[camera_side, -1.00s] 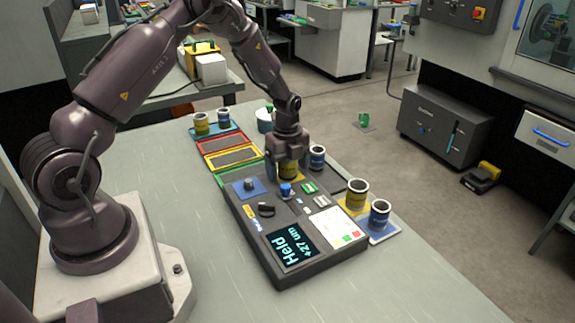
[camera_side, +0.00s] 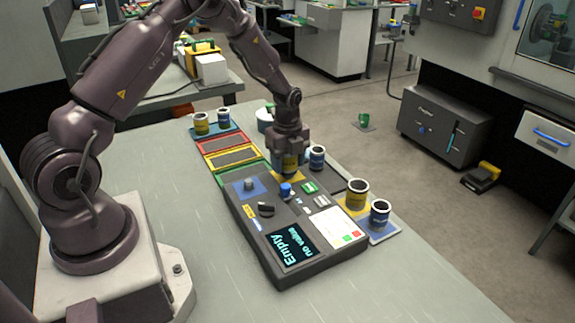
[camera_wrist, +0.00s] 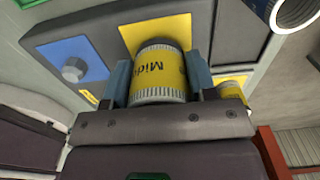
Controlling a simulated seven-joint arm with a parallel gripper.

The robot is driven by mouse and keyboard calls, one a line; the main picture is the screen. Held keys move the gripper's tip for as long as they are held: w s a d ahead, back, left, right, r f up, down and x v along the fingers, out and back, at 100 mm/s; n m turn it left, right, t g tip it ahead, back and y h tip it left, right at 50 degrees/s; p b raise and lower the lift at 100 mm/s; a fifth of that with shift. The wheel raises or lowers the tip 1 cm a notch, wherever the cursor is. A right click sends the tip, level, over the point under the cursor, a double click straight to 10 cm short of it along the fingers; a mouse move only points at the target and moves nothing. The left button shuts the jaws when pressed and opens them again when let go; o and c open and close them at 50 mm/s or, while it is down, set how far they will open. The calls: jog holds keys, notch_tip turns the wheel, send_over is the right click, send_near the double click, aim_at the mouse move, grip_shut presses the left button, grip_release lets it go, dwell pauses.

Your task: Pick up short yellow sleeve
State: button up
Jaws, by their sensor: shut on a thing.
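My gripper (camera_side: 290,160) is above the yellow pad (camera_side: 288,177) on the dark gauge box. It is shut on a yellow sleeve (camera_wrist: 160,75), held between its two blue-grey fingers. The sleeve has pale toothed-looking bands, and its label shows "Midi", with the rest hard to read. In the side view the fingers hide most of it. Another yellow sleeve (camera_side: 356,194) stands upright on a yellow pad at the box's right. A third yellow sleeve (camera_side: 201,124) stands on the blue tray at the back.
The gauge box's display (camera_side: 291,246) reads "Empty no value". Blue sleeves stand close to my gripper (camera_side: 317,157), at the right (camera_side: 379,213) and on the back tray (camera_side: 223,116). Red (camera_side: 200,146) and yellow (camera_side: 210,161) trays lie behind the box. The table's left-front is clear.

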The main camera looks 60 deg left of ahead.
jog(key=s+d+r, duration=0.4)
jog(key=s+r, duration=0.7)
jog(key=s, duration=0.2)
jog(key=a+f+n, duration=0.2)
jog(key=a+f, duration=0.1)
jog(key=a, duration=0.4)
jog(key=a+f+n, duration=0.2)
jog(key=a+f, duration=0.1)
jog(key=a, duration=0.5)
jog(key=a+f+n, duration=0.1)
jog(key=a+f, duration=0.3)
jog(key=a, duration=0.3)
jog(key=shift+w+a+n, duration=0.35)
jog(key=shift+n, duration=0.05)
send_near(211, 146)
jog(key=shift+s+d+f+n, duration=0.2)
jog(key=shift+s+d+f, duration=0.2)
jog(key=shift+d+f, duration=0.15)
jog(key=shift+s+d+f+n, duration=0.2)
jog(key=shift+s+d+f, duration=0.2)
jog(key=shift+d, duration=0.25)
jog(key=shift+w+a+r, duration=0.3)
jog(key=shift+a, duration=0.2)
jog(key=shift+w+a+r, duration=0.25)
jog(key=shift+w+a, duration=0.05)
jog(key=shift+a, duration=0.2)
jog(key=shift+w+a+r+m, duration=0.15)
jog(key=shift+w+r+m, duration=0.05)
jog(key=shift+r+m, duration=0.15)
jog(key=shift+f, duration=3.15)
